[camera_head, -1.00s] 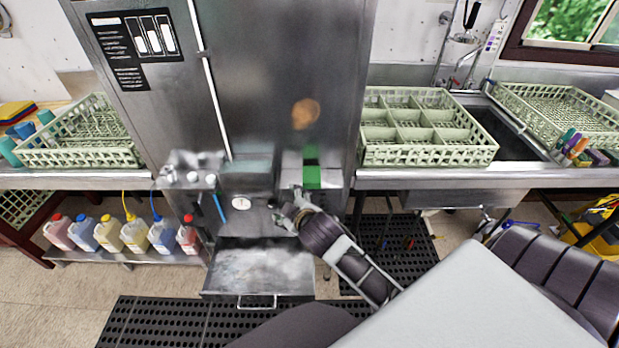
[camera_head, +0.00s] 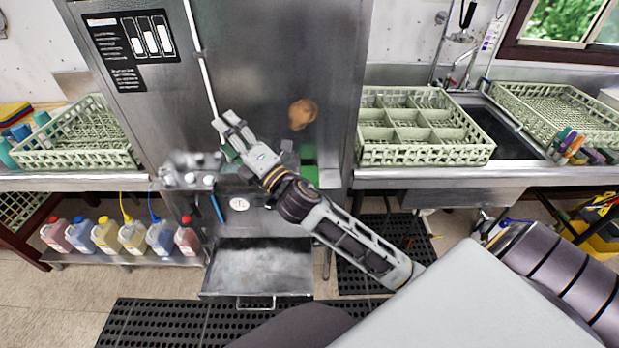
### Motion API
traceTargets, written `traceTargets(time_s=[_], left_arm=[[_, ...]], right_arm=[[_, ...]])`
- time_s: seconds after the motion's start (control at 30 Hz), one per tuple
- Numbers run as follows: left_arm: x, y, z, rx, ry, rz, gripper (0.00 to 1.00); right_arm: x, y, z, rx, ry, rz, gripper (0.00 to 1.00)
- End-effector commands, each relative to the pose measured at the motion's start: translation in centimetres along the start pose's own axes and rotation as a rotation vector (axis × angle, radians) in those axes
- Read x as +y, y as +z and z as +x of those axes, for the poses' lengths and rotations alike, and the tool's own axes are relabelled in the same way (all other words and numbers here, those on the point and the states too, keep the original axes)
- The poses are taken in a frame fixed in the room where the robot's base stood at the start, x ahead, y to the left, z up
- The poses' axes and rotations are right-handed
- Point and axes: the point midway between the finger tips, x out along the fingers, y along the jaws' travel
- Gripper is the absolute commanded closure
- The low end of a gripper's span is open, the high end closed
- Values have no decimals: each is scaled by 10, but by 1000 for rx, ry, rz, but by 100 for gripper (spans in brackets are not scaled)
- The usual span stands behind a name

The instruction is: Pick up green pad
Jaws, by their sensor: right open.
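A green pad (camera_head: 310,174) shows at the front of the steel machine, on a pale ledge right of centre. A second green patch above it looks like its reflection in the steel. My right gripper (camera_head: 227,120) is open, raised in front of the machine's steel face, with its fingers pointing up and left. It is left of and higher in the picture than the pad, and apart from it. My right forearm and wrist pass close by the pad's left side in the picture. A small green patch shows behind the fingers; I cannot tell what it is. My left gripper is not in view.
A grey box with knobs (camera_head: 188,172) juts from the machine at left. An open steel drawer or flap (camera_head: 262,267) is below. Dish racks stand on the left counter (camera_head: 75,140) and the right counter (camera_head: 425,155). Several coloured jugs (camera_head: 130,235) line a low shelf.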

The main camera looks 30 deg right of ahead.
Motion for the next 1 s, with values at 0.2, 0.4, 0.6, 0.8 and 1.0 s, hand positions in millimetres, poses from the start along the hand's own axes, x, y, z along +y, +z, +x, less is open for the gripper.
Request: traceTargets(time_s=[0.2, 0.4, 0.6, 0.8, 1.0], left_arm=[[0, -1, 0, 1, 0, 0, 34], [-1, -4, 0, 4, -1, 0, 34], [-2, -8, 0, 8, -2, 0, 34], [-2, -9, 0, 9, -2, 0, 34], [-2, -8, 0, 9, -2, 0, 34]], right_arm=[[40, -32, 14, 163, 179, -274, 23], [65, -66, 15, 310, 338, -527, 23], [75, -97, 8, 456, 490, -780, 23], [72, -122, -3, 606, 635, -1032, 23], [56, -137, -17, 765, 772, -1275, 23]])
